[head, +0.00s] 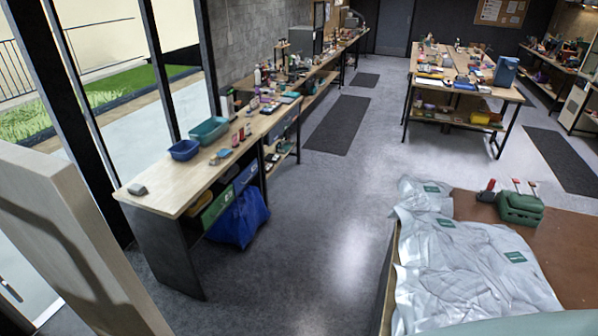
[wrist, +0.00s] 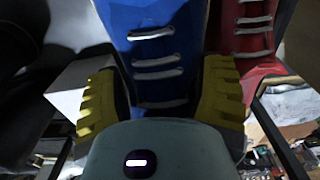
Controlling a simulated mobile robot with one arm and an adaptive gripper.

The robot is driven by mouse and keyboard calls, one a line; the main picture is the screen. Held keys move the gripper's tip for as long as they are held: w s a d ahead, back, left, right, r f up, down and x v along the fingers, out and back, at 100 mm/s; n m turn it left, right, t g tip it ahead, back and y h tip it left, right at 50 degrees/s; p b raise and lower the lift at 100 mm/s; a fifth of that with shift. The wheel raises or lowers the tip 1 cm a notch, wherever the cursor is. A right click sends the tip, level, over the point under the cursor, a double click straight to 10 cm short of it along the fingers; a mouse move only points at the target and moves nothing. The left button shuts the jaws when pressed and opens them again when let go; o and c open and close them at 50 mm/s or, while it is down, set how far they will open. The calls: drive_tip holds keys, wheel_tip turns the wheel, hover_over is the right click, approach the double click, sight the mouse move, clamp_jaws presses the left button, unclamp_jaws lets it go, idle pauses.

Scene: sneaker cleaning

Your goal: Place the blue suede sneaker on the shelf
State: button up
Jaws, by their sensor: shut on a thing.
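The blue sneaker (wrist: 152,40) with white laces fills the middle of the wrist view. My gripper (wrist: 162,92) has its two ridged yellow fingers on either side of the shoe and is shut on it. The sole and the rest of the shoe are hidden. Neither my gripper nor the blue sneaker shows in the head view. A pale wooden panel (head: 66,240) stands close at the left of the head view; I cannot tell whether it belongs to the shelf.
A red sneaker (wrist: 253,38) with white laces is just right of the blue one. A white block-like thing (wrist: 75,92) is at left. In the head view, a cluttered workbench (head: 165,192) runs along the wall and a brown table (head: 572,255) bears silvery sheeting (head: 465,270). Open floor (head: 300,240) lies between.

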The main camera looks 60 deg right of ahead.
drive_tip(key=shift+o, duration=0.4)
drive_tip(key=shift+w+f, duration=0.1)
drive_tip(key=shift+f, duration=2.35)
drive_tip(key=o, duration=1.2)
drive_tip(key=shift+f, duration=0.1)
wheel_tip(320, 180, up, 8)
drive_tip(key=shift+w+f, duration=0.1)
